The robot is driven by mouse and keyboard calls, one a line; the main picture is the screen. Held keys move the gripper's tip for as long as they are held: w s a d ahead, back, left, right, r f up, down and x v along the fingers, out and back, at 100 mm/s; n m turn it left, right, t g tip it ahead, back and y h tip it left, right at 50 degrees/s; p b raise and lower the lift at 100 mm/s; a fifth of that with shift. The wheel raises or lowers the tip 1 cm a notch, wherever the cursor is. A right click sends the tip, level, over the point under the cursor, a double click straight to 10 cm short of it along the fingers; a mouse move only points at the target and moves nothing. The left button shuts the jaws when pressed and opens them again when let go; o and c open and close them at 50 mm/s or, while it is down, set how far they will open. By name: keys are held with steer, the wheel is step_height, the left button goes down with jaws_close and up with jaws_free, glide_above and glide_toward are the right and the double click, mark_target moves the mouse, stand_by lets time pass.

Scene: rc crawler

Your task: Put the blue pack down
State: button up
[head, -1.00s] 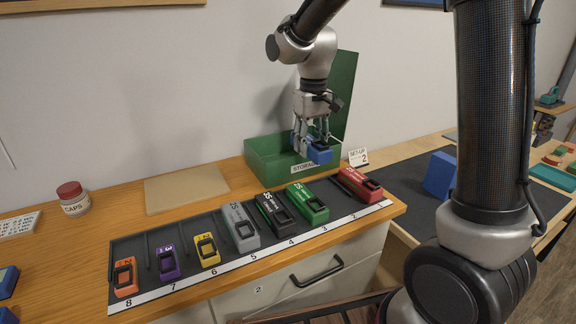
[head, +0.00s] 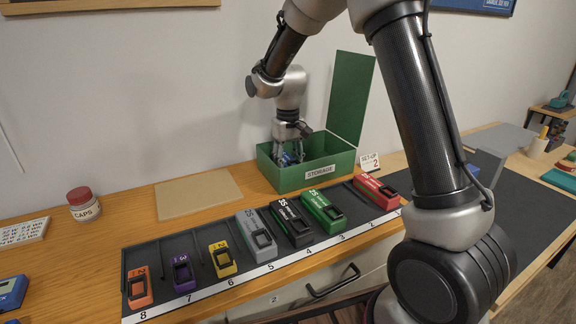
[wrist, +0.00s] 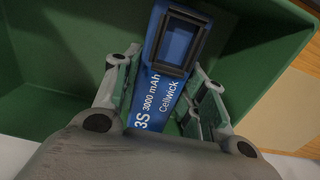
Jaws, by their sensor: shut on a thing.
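The blue pack (wrist: 172,75) is between the fingers of my gripper (wrist: 160,98) in the wrist view, its label reading 3S 3000 mAh Cellwick. My gripper (head: 288,147) is shut on it and points down into the green STORAGE box (head: 318,172). In the head view only a little of the blue pack (head: 287,159) shows; the box's front wall and the fingers hide the rest. The box's lid (head: 351,98) stands open. I cannot tell whether the pack touches the box floor.
A rack holds orange (head: 138,288), purple, yellow, grey (head: 257,236), black, green and red (head: 376,192) packs in front of the box. A tan board (head: 197,194) lies left of the box. A SET-UP 2 card (head: 369,162) stands right.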

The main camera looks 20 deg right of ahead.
steer(key=shift+f, duration=0.55)
steer(key=shift+f, duration=0.15)
steer(key=o, duration=1.2)
steer(key=shift+o, duration=0.2)
